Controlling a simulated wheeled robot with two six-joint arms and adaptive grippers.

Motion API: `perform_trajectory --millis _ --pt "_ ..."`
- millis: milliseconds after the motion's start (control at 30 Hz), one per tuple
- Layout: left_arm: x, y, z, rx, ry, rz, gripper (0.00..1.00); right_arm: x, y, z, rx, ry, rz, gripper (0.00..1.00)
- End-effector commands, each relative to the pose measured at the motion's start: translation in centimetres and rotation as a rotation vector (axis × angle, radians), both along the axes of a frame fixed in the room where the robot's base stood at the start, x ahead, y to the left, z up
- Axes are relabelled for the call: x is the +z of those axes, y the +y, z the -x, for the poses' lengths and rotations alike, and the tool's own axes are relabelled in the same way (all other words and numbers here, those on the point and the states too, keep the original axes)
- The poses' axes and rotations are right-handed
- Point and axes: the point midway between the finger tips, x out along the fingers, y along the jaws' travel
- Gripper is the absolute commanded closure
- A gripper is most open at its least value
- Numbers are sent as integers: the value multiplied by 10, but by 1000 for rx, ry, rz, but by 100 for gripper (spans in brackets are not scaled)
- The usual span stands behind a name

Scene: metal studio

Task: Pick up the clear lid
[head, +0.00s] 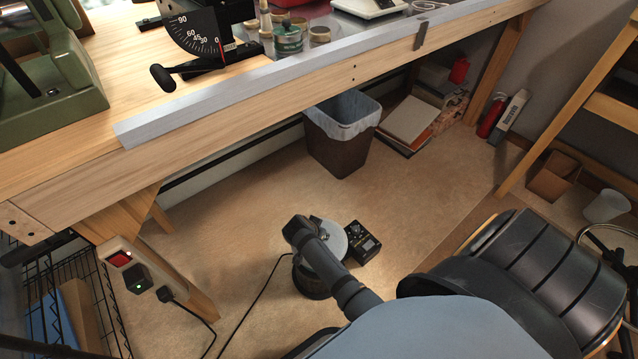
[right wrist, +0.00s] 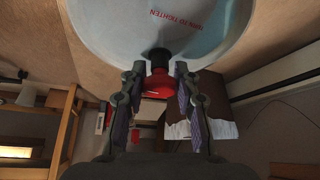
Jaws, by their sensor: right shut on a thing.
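The clear lid (right wrist: 110,25) is a large round pale disc at the top of the right wrist view, with red printed lettering and a bluish tint on its right. In the head view the lid (head: 326,262) shows as a pale disc at a dark round body (head: 309,284) on the floor, partly hidden by my right arm. Whether they touch is unclear. My left gripper is not in view.
A small black device (head: 364,243) lies right of the dark body. A black cord (head: 254,309) runs across the floor at left. The wooden workbench (head: 290,112) overhangs at the back; a lined bin (head: 340,150) stands below it. Open floor (head: 225,245) lies around.

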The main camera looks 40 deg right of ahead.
Motion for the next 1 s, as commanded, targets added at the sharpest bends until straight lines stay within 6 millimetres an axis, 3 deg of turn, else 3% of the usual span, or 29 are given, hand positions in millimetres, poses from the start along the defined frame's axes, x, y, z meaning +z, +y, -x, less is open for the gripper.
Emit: perform_trajectory --millis 200,267,300,500,700,833,1000 --pt "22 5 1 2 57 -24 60 34 0 -1 -1 -3 0 100" --pt "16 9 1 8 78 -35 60 46 0 11 -2 0 -1 100" --pt "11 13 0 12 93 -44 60 58 0 19 -1 0 -1 100" --pt "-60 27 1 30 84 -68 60 95 -2 51 -1 0 0 100" --pt "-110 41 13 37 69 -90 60 115 -5 104 -1 4 0 100" --pt "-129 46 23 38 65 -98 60 123 -6 126 -1 2 0 100" --pt "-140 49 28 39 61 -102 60 128 -7 138 0 -1 0 100"
